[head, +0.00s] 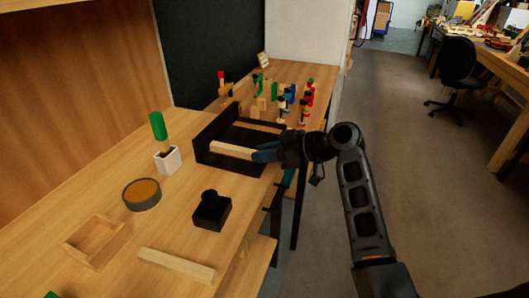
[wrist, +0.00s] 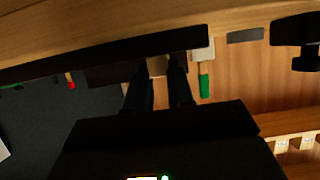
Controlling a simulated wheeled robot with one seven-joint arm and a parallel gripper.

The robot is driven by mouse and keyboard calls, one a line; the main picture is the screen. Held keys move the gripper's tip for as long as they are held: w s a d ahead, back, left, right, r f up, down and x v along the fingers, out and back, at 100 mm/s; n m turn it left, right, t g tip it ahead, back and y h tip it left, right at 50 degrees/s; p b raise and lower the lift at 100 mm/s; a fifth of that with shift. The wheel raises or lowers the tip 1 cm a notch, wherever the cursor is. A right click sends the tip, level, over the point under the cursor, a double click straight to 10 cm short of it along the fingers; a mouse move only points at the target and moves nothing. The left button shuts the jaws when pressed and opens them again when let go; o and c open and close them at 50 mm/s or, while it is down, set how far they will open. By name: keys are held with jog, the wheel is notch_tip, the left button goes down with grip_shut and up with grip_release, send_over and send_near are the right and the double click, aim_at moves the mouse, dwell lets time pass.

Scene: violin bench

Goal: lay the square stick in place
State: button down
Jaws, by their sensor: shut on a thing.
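My gripper (head: 264,154) is shut on a pale square stick (head: 231,149). The stick points left from the fingers, across the front part of a black open-topped box (head: 203,143). I cannot tell whether it touches the box floor or wall. In the wrist view, the stick's tan end (wrist: 157,66) shows between my two dark fingers, near the box's dark edge (wrist: 100,55). A second pale square stick (head: 176,265) lies on the bench near the front.
A white holder (head: 168,160) with a green-handled tool, a round dish (head: 142,194), a black knobbed block (head: 212,212) and a shallow wooden tray (head: 94,241) stand on the bench (head: 120,160). Several small coloured figures (head: 283,101) stand beyond the box. A dark panel rises behind.

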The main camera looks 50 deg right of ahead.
jog(key=c, duration=1)
grip_release()
